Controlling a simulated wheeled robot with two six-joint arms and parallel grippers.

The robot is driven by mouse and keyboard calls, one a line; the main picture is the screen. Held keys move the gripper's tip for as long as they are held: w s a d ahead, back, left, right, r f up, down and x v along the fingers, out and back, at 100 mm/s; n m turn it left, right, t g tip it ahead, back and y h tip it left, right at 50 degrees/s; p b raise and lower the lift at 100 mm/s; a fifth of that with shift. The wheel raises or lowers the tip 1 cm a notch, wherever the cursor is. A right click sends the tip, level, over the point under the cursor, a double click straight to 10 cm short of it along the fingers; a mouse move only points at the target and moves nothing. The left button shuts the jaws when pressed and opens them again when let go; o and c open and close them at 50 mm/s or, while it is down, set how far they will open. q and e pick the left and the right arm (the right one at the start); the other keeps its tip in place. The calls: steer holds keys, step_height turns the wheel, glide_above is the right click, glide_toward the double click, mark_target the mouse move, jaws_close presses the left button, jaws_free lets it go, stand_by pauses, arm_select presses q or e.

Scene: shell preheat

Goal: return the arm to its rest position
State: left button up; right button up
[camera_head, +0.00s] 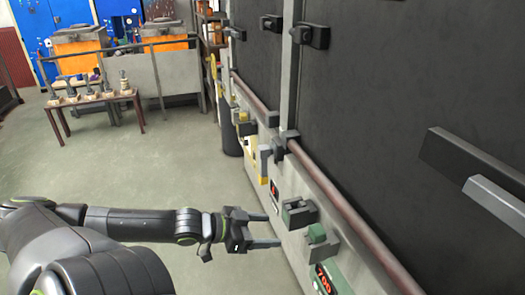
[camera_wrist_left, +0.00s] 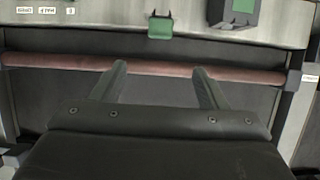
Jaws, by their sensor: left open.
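My left gripper (camera_head: 265,230) reaches in from the left in the head view. Its two fingers are apart with nothing between them. The fingertips are close to the furnace front panel, near the green switch boxes (camera_head: 318,236); I cannot tell whether they touch. In the left wrist view the open fingers (camera_wrist_left: 160,88) lie in front of a reddish-brown rail (camera_wrist_left: 150,68), and a green flap (camera_wrist_left: 160,27) shows above them. My right gripper is not in view.
The dark furnace doors (camera_head: 420,90) and the long rail (camera_head: 335,195) fill the right side. A red digital display (camera_head: 323,278) sits low on the panel. A small table (camera_head: 98,101) with several objects stands at the back left. The floor (camera_head: 150,170) between is clear.

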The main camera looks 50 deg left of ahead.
arm_select(q)
steer(key=shift+s+a+r, duration=0.1)
steer(key=shift+s, duration=0.1)
stand_by(0.6)
